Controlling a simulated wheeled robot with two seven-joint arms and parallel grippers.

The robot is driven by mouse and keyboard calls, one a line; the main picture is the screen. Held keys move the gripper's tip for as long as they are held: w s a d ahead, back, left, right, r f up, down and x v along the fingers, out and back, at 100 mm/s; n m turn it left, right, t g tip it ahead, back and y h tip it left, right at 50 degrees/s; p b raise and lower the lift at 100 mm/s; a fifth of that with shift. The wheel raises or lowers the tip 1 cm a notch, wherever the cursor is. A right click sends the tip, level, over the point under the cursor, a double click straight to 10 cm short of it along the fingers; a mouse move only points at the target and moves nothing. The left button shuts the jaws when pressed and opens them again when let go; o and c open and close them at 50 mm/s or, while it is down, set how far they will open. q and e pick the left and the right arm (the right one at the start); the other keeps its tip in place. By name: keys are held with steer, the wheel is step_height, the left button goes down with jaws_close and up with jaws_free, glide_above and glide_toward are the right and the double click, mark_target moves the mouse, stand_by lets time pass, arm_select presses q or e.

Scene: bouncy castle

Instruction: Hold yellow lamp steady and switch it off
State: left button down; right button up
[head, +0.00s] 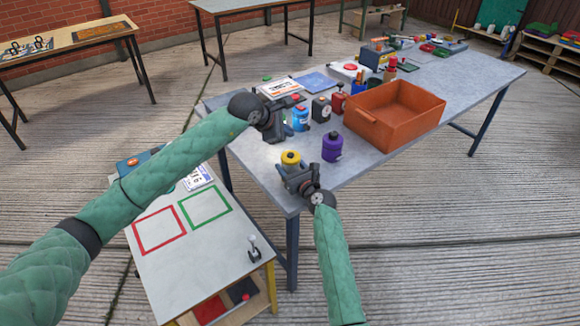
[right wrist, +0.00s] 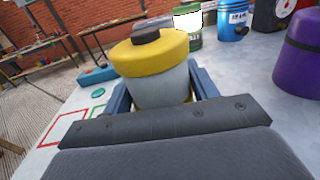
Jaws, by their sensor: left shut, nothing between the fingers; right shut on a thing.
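The yellow lamp (head: 291,157) stands near the front corner of the grey table. In the right wrist view the lamp (right wrist: 152,55) has a yellow cap, a black switch on top and a pale grey body that does not look lit. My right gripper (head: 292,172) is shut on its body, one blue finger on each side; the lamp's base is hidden. My left gripper (head: 276,134) is shut and empty, above the table behind and slightly left of the lamp, apart from it.
A purple canister (head: 332,147) stands right of the lamp. A blue canister (head: 300,118), a black box (head: 321,109) and an orange crate (head: 372,128) stand farther back. A bright green-edged lamp (right wrist: 187,24) shows behind. A low side table (head: 185,254) with red and green squares stands front left.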

steer(key=o, duration=1.3)
steer(key=shift+s, duration=0.1)
